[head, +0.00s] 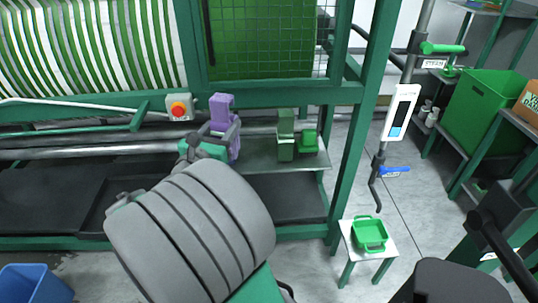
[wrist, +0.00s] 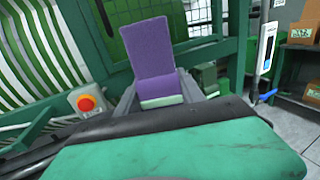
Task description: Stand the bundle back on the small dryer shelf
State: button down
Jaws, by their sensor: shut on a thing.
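The purple bundle (head: 222,108) stands roughly upright between the fingers of my gripper (head: 219,133), which is shut on it. In the wrist view the bundle (wrist: 152,50) shows a tall back and a lower front part with a pale green edge. Gripper fingers (wrist: 163,96) flank it there. The small dryer shelf (head: 262,156) is a grey metal plate just right of the bundle. I cannot tell whether the bundle's hidden lower end touches the shelf.
A tall green bundle (head: 286,136) and a low green block (head: 309,141) stand on the shelf's right part. A red stop button (head: 179,109) is left of my gripper. A green frame post (head: 359,130) rises right of the shelf. A white stool (head: 350,238) holds a green basket (head: 370,234).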

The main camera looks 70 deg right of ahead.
jog(key=s+d+f+b, duration=0.1)
jog(key=d+f, duration=1.1)
jog(key=d, duration=0.2)
jog(key=shift+s+f+b, duration=0.3)
jog(key=shift+f+b, duration=0.05)
jog(key=shift+f, duration=0.05)
jog(key=shift+d, duration=0.1)
jog(key=shift+f, duration=0.2)
jog(key=c, duration=0.7)
grip_release()
